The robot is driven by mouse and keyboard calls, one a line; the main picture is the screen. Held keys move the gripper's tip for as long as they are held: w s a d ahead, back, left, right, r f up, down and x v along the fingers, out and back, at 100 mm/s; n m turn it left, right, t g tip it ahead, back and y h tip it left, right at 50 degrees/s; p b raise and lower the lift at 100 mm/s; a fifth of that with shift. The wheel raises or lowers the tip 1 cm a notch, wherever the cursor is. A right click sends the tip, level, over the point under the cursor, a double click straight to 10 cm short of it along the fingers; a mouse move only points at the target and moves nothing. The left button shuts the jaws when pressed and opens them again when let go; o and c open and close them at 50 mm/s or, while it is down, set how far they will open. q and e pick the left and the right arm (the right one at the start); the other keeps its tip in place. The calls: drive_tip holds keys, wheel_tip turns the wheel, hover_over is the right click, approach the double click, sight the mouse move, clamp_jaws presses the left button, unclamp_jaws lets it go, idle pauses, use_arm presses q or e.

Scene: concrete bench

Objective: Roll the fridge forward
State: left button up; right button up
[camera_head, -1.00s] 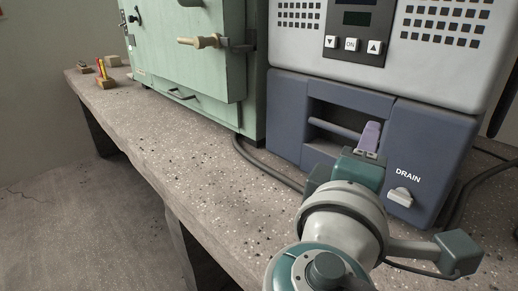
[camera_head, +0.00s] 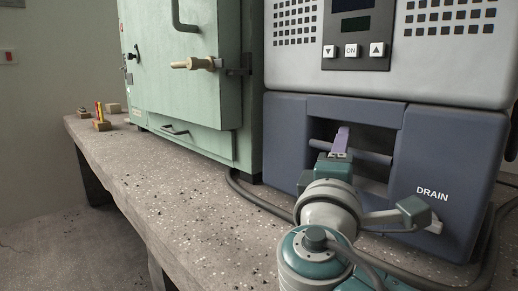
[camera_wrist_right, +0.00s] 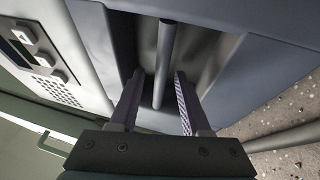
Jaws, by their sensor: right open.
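The fridge appears to be the grey-and-blue box (camera_head: 450,135) on the bench, with a button panel above and the word DRAIN at its lower right. A bar handle (camera_head: 375,158) crosses a dark recess in its blue front; the bar also shows in the right wrist view (camera_wrist_right: 165,50). My right gripper (camera_head: 340,138) is at this recess, in front of the bar's left part. In the wrist view its two purple fingers (camera_wrist_right: 159,75) are apart, with the bar between them in the picture. I cannot tell whether they touch it. My left gripper is not in view.
A green metal cabinet (camera_head: 185,85) with a wooden-gripped handle stands left of the fridge. A dark cable (camera_head: 250,198) lies on the concrete bench (camera_head: 180,195) before them. Small wooden blocks (camera_head: 103,124) sit at the far left. The front bench strip is mostly clear.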

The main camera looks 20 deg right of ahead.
drive_tip(key=shift+w+d, duration=0.25)
drive_tip(key=shift+w, duration=0.05)
clamp_jaws()
idle(1.3)
